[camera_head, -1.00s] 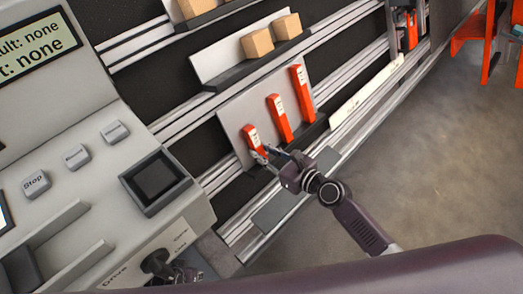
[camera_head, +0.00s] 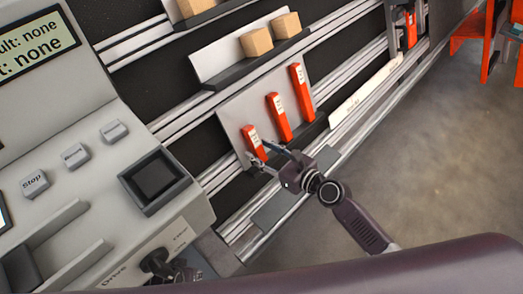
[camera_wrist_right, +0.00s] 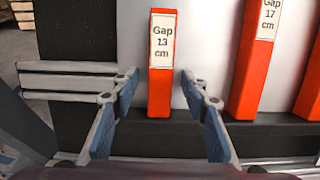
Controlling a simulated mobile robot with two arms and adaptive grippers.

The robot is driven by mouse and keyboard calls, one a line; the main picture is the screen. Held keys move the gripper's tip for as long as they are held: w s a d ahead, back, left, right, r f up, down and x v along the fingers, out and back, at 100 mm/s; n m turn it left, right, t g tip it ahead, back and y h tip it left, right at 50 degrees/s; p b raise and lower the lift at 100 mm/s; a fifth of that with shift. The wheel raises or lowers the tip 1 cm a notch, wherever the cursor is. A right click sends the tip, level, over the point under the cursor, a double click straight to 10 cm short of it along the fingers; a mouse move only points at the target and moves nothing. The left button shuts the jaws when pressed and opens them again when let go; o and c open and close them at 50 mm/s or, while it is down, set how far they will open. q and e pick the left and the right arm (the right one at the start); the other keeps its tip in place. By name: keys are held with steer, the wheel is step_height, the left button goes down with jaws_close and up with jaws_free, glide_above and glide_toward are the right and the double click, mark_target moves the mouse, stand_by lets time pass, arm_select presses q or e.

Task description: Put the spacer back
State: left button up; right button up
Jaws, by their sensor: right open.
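The red spacer labelled "Gap 13 cm" (camera_head: 255,141) stands upright on the ledge of a light rack panel (camera_head: 236,115), leftmost of three red spacers. It also shows in the right wrist view (camera_wrist_right: 161,75), with its foot at the dark ledge. My right gripper (camera_head: 264,157) is open at the lower part of this spacer. In the wrist view its two fingers (camera_wrist_right: 158,85) are spread to either side of the spacer, with a visible gap on each side.
The middle spacer (camera_head: 279,117) and the "Gap 17 cm" spacer (camera_wrist_right: 255,60) in the wrist view stand to the right. Cardboard boxes (camera_head: 257,43) sit on a shelf above. A control console (camera_head: 95,190) fills the left. Open floor (camera_head: 430,170) lies right.

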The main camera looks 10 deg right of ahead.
steer(key=v, duration=1.2)
stand_by(0.3)
